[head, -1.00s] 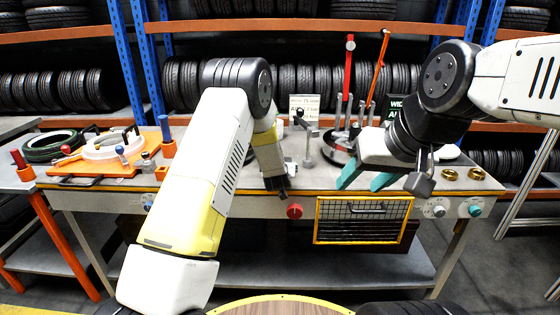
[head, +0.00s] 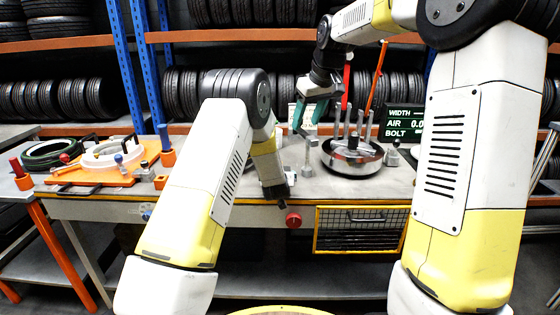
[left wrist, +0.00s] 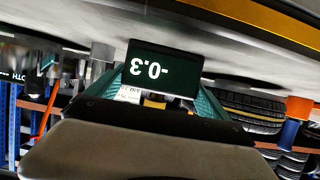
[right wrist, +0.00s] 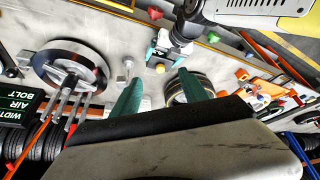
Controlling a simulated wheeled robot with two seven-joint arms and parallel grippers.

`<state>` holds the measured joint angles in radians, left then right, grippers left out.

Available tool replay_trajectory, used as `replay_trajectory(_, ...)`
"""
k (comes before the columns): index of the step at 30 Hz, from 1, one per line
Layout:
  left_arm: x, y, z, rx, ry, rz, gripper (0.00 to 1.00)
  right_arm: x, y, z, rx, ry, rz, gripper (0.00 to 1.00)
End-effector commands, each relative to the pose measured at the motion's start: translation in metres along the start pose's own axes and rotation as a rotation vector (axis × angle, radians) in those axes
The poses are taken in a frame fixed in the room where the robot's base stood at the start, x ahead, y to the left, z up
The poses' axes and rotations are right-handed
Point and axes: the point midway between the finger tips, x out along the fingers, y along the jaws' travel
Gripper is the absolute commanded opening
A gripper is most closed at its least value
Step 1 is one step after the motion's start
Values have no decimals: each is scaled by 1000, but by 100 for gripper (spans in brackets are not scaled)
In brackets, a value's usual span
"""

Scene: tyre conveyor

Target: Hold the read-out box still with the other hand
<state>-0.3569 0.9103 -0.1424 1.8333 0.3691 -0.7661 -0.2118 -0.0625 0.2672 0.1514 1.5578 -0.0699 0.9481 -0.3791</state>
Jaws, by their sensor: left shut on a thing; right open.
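The dark read-out box (left wrist: 158,68), showing -0.3 upside down, sits between the teal fingers of my left gripper (left wrist: 157,92) in the left wrist view. My left gripper is shut on it; in the right wrist view this gripper (right wrist: 160,58) is low over the bench, with a small yellow part at its tips. In the head view my left arm hides most of the box. My right gripper (head: 311,116) is open and empty above the back of the bench, apart from the box. Its teal fingers (right wrist: 160,92) are spread in the right wrist view.
A round metal stand with upright posts (head: 352,157) is right of my right gripper. A WIDTH/AIR/BOLT display (head: 404,121) stands behind it. An orange board (head: 110,170) with a white ring lies at left. A red knob (head: 293,220) is on the bench front.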

Motion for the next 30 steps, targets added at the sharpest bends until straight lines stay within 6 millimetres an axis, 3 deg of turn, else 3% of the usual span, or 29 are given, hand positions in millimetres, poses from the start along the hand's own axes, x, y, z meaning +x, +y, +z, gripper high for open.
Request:
replay_trajectory(1,0,0,2,1,-4,0,55,19,4,-13,-21,-9,-14,52)
replay_trajectory(6,0,0,2,2,-5,0,55,74,17,-48,-92,-21,-53,52)
replay_trajectory(12,0,0,2,2,-5,0,55,127,26,-71,-148,-28,-88,52)
replay_trajectory(23,0,0,3,2,-6,0,55,167,28,-78,-173,-31,-106,52)
replay_trajectory(30,0,0,3,2,-6,0,55,213,23,-76,-173,-32,-106,52)
